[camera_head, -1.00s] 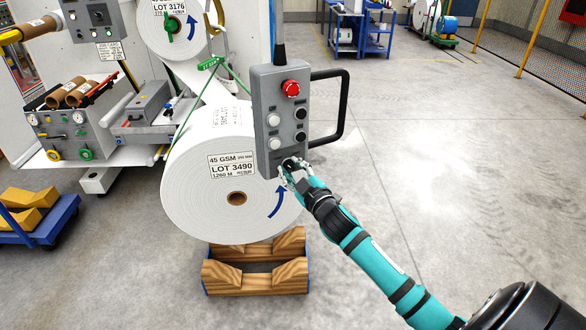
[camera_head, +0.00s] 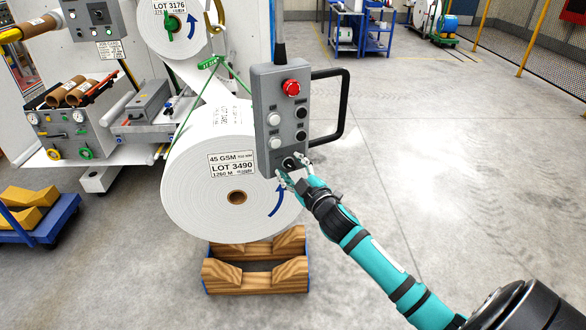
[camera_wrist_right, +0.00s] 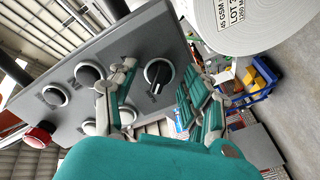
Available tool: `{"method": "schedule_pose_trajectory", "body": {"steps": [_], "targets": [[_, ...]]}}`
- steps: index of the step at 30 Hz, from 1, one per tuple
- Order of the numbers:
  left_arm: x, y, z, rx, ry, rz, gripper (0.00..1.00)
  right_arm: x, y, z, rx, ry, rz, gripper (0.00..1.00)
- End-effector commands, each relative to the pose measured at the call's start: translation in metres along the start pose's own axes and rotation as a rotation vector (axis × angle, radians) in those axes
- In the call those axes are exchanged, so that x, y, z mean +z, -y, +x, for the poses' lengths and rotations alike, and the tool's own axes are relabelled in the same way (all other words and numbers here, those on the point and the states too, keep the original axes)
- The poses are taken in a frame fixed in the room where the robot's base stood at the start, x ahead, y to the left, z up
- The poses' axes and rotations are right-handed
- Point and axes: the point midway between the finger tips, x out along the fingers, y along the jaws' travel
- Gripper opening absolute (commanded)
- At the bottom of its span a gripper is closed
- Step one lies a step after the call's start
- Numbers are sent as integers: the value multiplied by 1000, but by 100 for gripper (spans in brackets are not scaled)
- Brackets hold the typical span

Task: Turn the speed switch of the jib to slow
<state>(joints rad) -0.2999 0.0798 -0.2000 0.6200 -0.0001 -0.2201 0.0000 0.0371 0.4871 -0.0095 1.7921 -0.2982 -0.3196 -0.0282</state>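The jib's grey control pendant (camera_head: 281,118) hangs on a cable, with a red stop button (camera_head: 291,88), several white and black push buttons, and a black handle loop on its right. The speed switch (camera_head: 289,163) is a black knob at the pendant's lower end; it also shows in the right wrist view (camera_wrist_right: 158,76), with a light pointer mark. My right gripper (camera_head: 294,178) is just below the knob, its two fingers spread; in the right wrist view the fingers (camera_wrist_right: 160,96) stand apart on either side of the knob, and nothing is gripped. My left gripper is not in view.
A large white paper roll (camera_head: 190,205) labelled LOT 3490 is close behind the pendant, above a wooden cradle (camera_head: 235,277). A machine with gauges (camera_head: 70,130) stands at the left. The floor at the right is open.

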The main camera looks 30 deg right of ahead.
Motion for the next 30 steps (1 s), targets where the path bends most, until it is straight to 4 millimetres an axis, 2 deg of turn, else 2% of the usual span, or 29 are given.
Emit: {"method": "schedule_pose_trajectory", "body": {"steps": [6, 10, 14, 21, 25, 30], "targets": [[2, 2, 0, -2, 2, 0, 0, 0, 0, -1, 0, 1, 1, 49], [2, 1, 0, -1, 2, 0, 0, 1, 1, -11, -2, 1, 1, 49], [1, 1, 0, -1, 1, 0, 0, 1, 1, -34, -3, 2, 0, 49], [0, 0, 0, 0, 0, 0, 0, 1, 2, -86, -3, 3, 1, 49], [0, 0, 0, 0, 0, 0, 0, 1, 1, -106, -2, 2, 1, 49], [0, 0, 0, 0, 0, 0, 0, 0, 1, -118, -1, 1, 0, 49]]}}
